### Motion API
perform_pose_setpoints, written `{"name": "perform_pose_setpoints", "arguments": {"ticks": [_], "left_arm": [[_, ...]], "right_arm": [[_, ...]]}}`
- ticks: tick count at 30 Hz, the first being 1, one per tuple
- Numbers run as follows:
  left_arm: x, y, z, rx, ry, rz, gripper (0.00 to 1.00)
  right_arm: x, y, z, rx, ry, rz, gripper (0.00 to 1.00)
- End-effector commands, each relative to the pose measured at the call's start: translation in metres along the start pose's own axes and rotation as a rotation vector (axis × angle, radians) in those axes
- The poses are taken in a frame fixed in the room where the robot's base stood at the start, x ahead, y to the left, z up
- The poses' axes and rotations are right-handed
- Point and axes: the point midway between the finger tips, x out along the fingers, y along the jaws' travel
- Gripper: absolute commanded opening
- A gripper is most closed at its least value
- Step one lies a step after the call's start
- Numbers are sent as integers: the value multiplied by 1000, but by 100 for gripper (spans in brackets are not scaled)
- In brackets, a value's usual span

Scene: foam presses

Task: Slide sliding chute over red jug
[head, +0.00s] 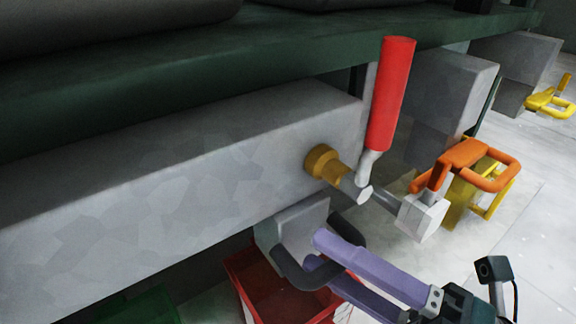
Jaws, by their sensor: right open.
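The sliding chute appears to be the grey piece (308,218) under the front of the grey press, with a dark loop handle (285,266). The red jug (241,287) stands below it, its open top partly covered in the picture by the chute, its handle and my gripper. I cannot tell how far the chute is over the jug. My right gripper (316,252) has long purple fingers, open, with their tips at the chute's handle, apparently one on each side of the handle bar. Whether they touch it is unclear. My left gripper is not in view.
The grey press body (170,180) fills the left. A red lever (390,95) and a brass fitting (322,162) jut out above the chute. A green container (140,306) is lower left. An orange handle (470,165) and yellow items (550,102) stand right.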

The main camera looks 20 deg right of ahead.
Motion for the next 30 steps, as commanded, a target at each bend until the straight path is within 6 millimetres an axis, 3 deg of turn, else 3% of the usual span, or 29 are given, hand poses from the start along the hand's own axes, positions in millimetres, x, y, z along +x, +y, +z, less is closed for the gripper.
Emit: {"name": "perform_pose_setpoints", "arguments": {"ticks": [5, 12, 18, 30], "left_arm": [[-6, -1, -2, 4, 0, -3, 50], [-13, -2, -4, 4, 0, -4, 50], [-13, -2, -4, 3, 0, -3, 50], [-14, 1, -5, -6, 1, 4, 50]], "right_arm": [[-17, 1, 0, 0, -1, -5, 50], [-66, 0, 1, 1, -1, -7, 50], [-94, 0, 1, 0, -1, -4, 50], [-100, 0, 1, 0, 0, -1, 50]]}}
